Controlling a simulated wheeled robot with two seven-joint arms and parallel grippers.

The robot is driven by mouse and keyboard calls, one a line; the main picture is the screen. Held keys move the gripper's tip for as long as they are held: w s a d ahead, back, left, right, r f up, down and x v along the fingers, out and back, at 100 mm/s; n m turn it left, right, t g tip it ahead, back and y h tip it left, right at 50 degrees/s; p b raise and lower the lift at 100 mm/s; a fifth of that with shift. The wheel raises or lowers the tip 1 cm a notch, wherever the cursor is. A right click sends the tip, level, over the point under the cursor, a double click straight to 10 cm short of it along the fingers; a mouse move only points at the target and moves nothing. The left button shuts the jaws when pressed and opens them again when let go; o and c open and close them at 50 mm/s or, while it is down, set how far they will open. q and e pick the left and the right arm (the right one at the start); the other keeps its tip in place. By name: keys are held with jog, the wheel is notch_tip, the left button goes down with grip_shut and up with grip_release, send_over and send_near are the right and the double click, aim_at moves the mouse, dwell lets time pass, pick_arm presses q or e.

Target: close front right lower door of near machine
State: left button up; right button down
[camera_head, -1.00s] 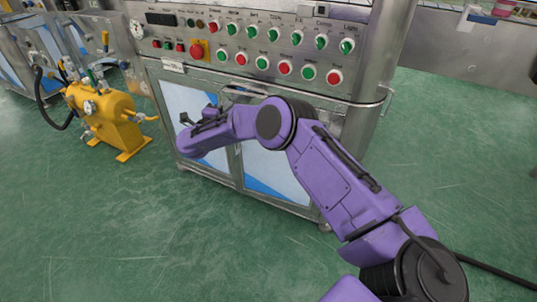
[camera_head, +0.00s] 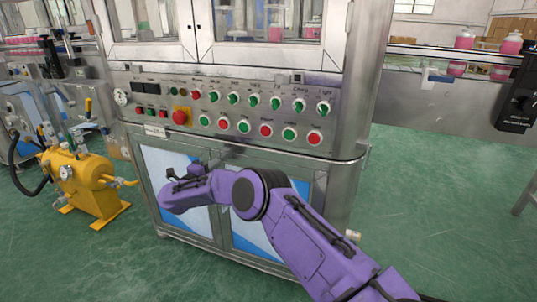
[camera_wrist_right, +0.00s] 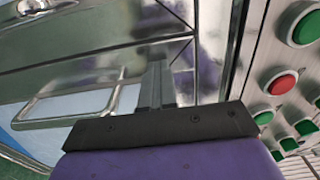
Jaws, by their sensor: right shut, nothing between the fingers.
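The near machine (camera_head: 335,185) is a steel cabinet with a button panel above its lower doors. Its front right lower door (camera_head: 251,237), with a white and blue panel, looks about flush with the front, though my arm covers much of it and any small gap cannot be told. My right gripper (camera_head: 174,174) is in front of the upper left lower door (camera_head: 165,160). In the right wrist view its fingers (camera_wrist_right: 157,82) are together and empty, close to the steel front. A bar handle (camera_wrist_right: 75,115) shows left of them. My left gripper is out of view.
The button panel (camera_head: 225,112) juts above the doors, with a rail around its right corner. A yellow tank (camera_head: 90,185) stands on the floor at left. A conveyor (camera_head: 440,95) with pink bottles runs behind at right. Green floor is open at front left and right.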

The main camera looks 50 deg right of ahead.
jog(key=p+v, duration=0.3)
jog(key=v, duration=1.1)
jog(key=s+a+f+n+t+y, duration=0.2)
jog(key=f+n+t+y, duration=0.15)
jog(key=f+n, duration=0.3)
jog(key=s+a+f+n+t+y, duration=0.1)
jog(key=a+f+n+t+y, duration=0.2)
jog(key=f+n, duration=0.35)
jog(key=s+d+f+n+g+y, duration=0.1)
jog(key=s+f+n+g+y, duration=0.3)
jog(key=s+f, duration=0.7)
jog(key=s+d+f+n+g+y, duration=0.1)
jog(key=s+f+n+g+y, duration=0.35)
jog(key=s, duration=1.35)
jog(key=s+d+n+g+h, duration=0.1)
jog(key=s+d+n, duration=0.25)
jog(key=s, duration=0.95)
notch_tip(320, 180, up, 22)
jog(key=p, duration=2.2)
